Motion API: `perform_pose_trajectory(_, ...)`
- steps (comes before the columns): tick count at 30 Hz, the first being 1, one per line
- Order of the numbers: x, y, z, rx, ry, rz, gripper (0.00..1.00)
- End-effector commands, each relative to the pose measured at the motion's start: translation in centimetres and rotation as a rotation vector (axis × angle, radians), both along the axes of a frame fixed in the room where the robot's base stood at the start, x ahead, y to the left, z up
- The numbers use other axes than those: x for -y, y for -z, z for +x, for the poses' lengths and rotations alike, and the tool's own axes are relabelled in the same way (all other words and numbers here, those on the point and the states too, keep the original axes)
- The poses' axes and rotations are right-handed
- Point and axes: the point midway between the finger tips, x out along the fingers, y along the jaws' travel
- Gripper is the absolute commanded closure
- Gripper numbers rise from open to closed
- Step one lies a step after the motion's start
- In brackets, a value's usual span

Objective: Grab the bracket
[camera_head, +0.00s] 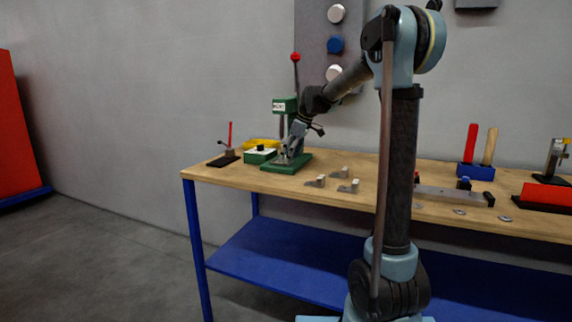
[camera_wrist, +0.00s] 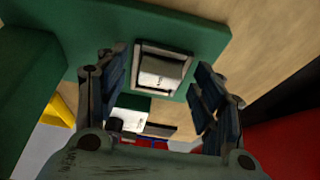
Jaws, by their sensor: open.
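My gripper (camera_head: 289,156) is low over the green base plate (camera_head: 300,166) of the press on the left part of the workbench. In the wrist view its two fingers (camera_wrist: 160,88) are open, one on each side of a pale metal bracket (camera_wrist: 158,78). The bracket sits in a grey square frame on the green plate; whether the fingers touch it I cannot tell. In the head view my gripper mostly hides this bracket. More small metal brackets lie on the wooden top: one (camera_head: 316,182) at the front left, one (camera_head: 341,173) behind, one (camera_head: 349,187) to the right.
The green press head (camera_head: 285,105) and its red-knobbed lever (camera_head: 295,58) stand close behind my gripper. A green box (camera_head: 260,156) and a red-handled clamp (camera_head: 228,145) are to its left. A blue tool holder (camera_head: 476,173) and red vise (camera_head: 546,196) are at right.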

Motion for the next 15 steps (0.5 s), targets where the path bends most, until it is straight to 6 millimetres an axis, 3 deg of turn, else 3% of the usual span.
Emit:
perform_pose_trajectory(2,0.02,-0.01,0.0,0.0,0.0,0.0,0.38)
perform_pose_trajectory(8,0.08,-0.03,0.02,0.0,0.001,0.0,0.84)
perform_pose_trajectory(15,0.15,-0.04,0.03,0.001,0.001,0.0,0.86)
